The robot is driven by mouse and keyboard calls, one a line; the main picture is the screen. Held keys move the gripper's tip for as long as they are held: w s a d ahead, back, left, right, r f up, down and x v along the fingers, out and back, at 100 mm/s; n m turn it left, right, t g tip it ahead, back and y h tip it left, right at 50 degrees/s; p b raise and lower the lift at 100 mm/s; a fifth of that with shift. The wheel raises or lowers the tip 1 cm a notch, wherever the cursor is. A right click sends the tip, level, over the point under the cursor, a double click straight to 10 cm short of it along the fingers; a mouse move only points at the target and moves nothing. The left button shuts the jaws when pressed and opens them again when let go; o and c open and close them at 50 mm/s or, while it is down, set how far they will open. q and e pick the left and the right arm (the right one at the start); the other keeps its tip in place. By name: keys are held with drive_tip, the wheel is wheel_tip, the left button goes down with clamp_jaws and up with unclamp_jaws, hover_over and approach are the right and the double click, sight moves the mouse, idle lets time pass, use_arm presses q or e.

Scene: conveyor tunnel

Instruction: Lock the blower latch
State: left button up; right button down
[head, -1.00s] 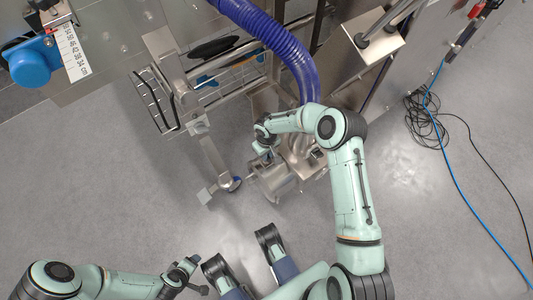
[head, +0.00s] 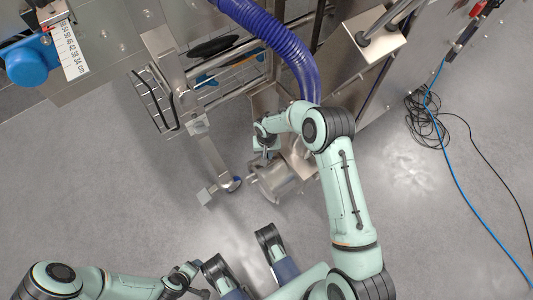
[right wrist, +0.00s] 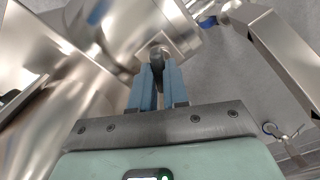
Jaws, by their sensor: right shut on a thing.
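The blower (head: 278,180) is a shiny metal drum on the machine's near side, partly covered by my right arm. In the right wrist view its curved metal body (right wrist: 110,30) fills the upper left. The latch (right wrist: 157,56) shows there as a small dark handle on a metal mount. My right gripper (right wrist: 158,78) has its blue-grey fingers shut on this handle. In the head view the right gripper (head: 265,154) is at the blower's upper left and its fingertips are hard to see. My left gripper (head: 192,276) is low at the left, away from the blower; its fingers are unclear.
A blue ribbed hose (head: 275,38) runs down behind my right arm. A metal leg with a foot (head: 207,195) stands left of the blower. A wire rack (head: 155,100) is at the upper left. Black and blue cables (head: 425,120) lie on the floor at right.

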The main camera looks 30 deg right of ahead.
drive_tip(key=m, duration=0.5)
drive_tip(key=shift+m, duration=0.4)
use_arm(q)
drive_tip(key=shift+w+d+r+p, duration=0.1)
drive_tip(key=shift+w+r+p, duration=0.2)
drive_tip(key=shift+w+r, duration=0.25)
use_arm(e)
drive_tip(key=m, duration=0.5)
drive_tip(key=shift+m, duration=0.4)
use_arm(q)
drive_tip(key=shift+t, duration=0.3)
use_arm(e)
drive_tip(key=shift+m, duration=0.3)
drive_tip(key=c, duration=1.1)
unclamp_jaws()
